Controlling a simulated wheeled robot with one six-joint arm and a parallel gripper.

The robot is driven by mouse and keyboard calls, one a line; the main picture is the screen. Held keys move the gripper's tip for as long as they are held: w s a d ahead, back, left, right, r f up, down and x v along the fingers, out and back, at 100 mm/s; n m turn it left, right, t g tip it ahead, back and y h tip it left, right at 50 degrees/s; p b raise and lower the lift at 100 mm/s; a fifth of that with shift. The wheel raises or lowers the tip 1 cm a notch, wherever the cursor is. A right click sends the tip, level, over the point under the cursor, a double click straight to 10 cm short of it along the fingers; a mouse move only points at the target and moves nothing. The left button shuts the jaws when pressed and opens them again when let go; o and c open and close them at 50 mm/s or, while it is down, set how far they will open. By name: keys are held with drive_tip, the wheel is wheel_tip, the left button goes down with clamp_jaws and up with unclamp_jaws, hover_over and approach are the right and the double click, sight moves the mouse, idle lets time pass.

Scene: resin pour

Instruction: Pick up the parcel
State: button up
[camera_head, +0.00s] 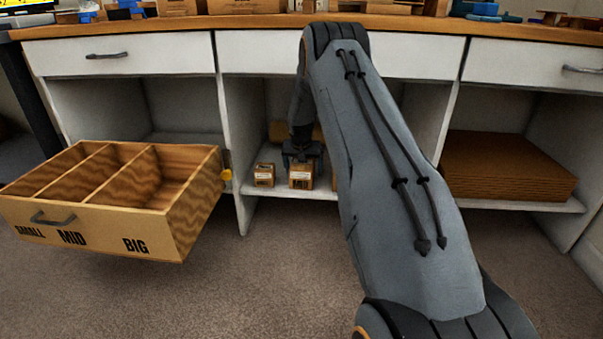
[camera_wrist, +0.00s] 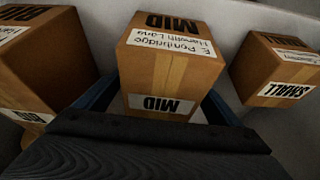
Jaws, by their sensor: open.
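A cardboard parcel marked MID (camera_wrist: 168,75) stands in the middle of the wrist view, with a white handwritten label on top. It also shows in the head view (camera_head: 301,178) on the low shelf in the open middle bay. My gripper (camera_head: 302,150) is at this parcel, above it in the head view. In the wrist view the blue finger parts show on either side of the parcel's near end; the jaws are open. A parcel marked SMALL (camera_wrist: 280,70) stands to the right in the wrist view, and a larger parcel (camera_wrist: 45,62) to the left.
A wooden drawer box (camera_head: 90,208) with compartments lettered SMALL, MID and BIG is at the left. Flat brown boards (camera_head: 508,168) lie stacked in the right bay. The shelf's upright panels (camera_head: 236,130) flank the middle bay. The carpet (camera_head: 270,280) in front is clear.

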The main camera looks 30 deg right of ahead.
drive_tip(key=shift+f, duration=0.25)
idle(0.4)
drive_tip(key=c, duration=1.3)
drive_tip(key=shift+c, duration=1)
drive_tip(key=shift+r, duration=0.1)
